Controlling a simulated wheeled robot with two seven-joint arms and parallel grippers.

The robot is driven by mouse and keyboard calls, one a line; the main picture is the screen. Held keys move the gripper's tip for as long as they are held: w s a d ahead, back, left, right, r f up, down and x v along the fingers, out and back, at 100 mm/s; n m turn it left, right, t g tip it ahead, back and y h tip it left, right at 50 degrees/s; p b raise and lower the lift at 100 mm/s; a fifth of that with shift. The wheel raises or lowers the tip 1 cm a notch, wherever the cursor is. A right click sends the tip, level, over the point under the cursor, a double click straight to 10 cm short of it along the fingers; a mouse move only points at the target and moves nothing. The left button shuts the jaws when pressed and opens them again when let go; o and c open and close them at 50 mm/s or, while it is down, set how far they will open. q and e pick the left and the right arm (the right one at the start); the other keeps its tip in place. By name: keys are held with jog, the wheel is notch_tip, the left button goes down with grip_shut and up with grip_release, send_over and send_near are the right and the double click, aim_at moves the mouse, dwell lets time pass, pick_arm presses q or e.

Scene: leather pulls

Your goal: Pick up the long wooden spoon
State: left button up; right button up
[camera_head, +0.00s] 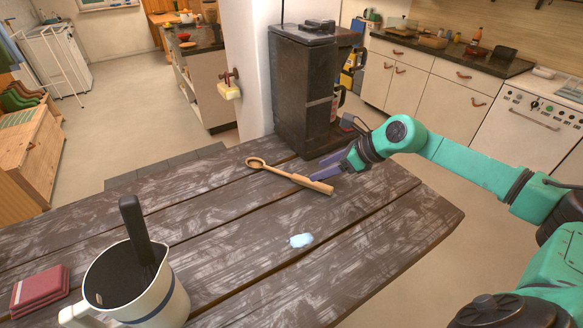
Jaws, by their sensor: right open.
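The long wooden spoon (290,176) lies on the dark plank table (352,232). Its round bowl end points to the left and back, and its thick handle end points to the right and front. My right gripper (318,175) is at the handle end, coming in from the right with its purple-grey fingers low over the table. The fingers are open, close beside or above the handle; I cannot tell whether they touch it. My left gripper is not in view.
A black coffee machine (303,92) stands at the table's back edge, just behind the spoon. A white pitcher (168,300) with a dark-handled utensil (137,230) stands front left, beside red books (40,290). A pale blue patch (301,240) lies mid-table. The right table area is clear.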

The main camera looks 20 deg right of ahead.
aim_at(302, 178)
jog(key=w+a+p, duration=0.1)
jog(key=a+f+p, duration=0.1)
jog(key=p, duration=0.1)
jog(key=shift+w+a+f, duration=0.15)
jog(key=shift+w+f, duration=0.1)
jog(key=shift+w, duration=0.1)
jog(key=shift+w+a+f+p, duration=0.2)
jog(key=shift+w+f, duration=0.1)
jog(key=shift+f, duration=0.3)
jog(key=shift+w+a+f+p, duration=0.2)
jog(key=shift+w+f, duration=0.1)
jog(key=shift+f, duration=0.25)
jog(key=shift+w+f, duration=0.2)
jog(key=shift+f, duration=0.2)
jog(key=shift+s+a+r, duration=0.1)
grip_shut()
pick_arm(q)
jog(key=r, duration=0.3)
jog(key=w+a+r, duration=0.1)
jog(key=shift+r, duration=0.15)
